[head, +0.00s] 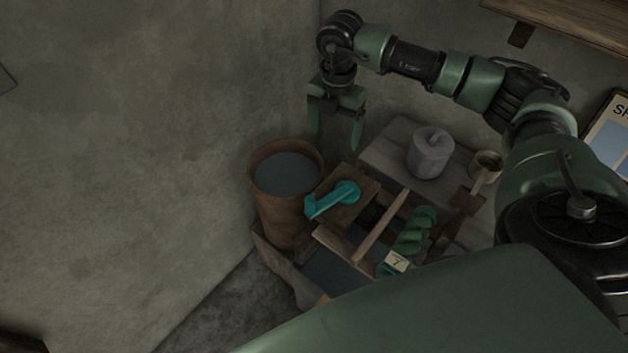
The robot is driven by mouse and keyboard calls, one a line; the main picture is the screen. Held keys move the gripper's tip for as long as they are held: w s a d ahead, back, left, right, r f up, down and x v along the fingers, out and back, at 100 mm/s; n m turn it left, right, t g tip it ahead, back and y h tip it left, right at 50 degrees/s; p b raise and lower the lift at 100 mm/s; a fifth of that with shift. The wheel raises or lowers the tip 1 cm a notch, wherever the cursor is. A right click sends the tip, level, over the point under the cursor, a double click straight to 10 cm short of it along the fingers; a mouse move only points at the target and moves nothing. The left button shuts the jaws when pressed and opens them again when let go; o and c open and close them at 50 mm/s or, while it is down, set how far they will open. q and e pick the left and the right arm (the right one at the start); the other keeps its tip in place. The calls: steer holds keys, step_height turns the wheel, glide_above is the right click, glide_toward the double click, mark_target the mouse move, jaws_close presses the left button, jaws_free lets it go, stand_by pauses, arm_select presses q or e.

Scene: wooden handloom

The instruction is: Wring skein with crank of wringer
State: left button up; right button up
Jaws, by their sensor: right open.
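The teal crank (333,199) sits on a wooden block of the wringer (343,207), its arm pointing to the lower left. A twisted green skein (414,232) hangs at the right part of the wringer frame, with a small tag marked 7 (397,261) at its lower end. My right gripper (336,142) points down, open and empty. In the picture it is above the crank and apart from it. My left gripper is not in view.
A brown tub of dark liquid (260,190) stands left of the wringer, near the wall. A grey lidded jar (430,152) and a small cup (486,167) stand on a grey slab (385,152) behind. A wooden shelf (570,22) is at the upper right.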

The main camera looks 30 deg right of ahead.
mark_target(309, 199)
steer(key=a+p, duration=0.1)
steer(key=a, duration=0.6)
arm_select(q)
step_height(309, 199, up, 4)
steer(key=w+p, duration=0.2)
steer(key=p, duration=0.1)
arm_select(e)
steer(key=s+a, duration=0.2)
steer(key=s, duration=0.1)
steer(key=s+a, duration=0.2)
steer(key=s, duration=0.2)
steer(key=s+a, duration=0.2)
steer(key=s, duration=0.1)
steer(key=shift+s+f+b, duration=0.1)
steer(key=shift+s+b, duration=0.2)
steer(key=shift+b, duration=0.05)
steer(key=f+b, duration=0.4)
steer(key=shift+s+f, duration=0.15)
steer(key=shift+s, duration=0.05)
steer(key=shift+w+f+b, duration=0.15)
steer(key=shift+f+b, duration=0.25)
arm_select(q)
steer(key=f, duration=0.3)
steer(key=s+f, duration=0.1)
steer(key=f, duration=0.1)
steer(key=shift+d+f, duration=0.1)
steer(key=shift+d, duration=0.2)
arm_select(e)
steer(key=shift+r, duration=0.1)
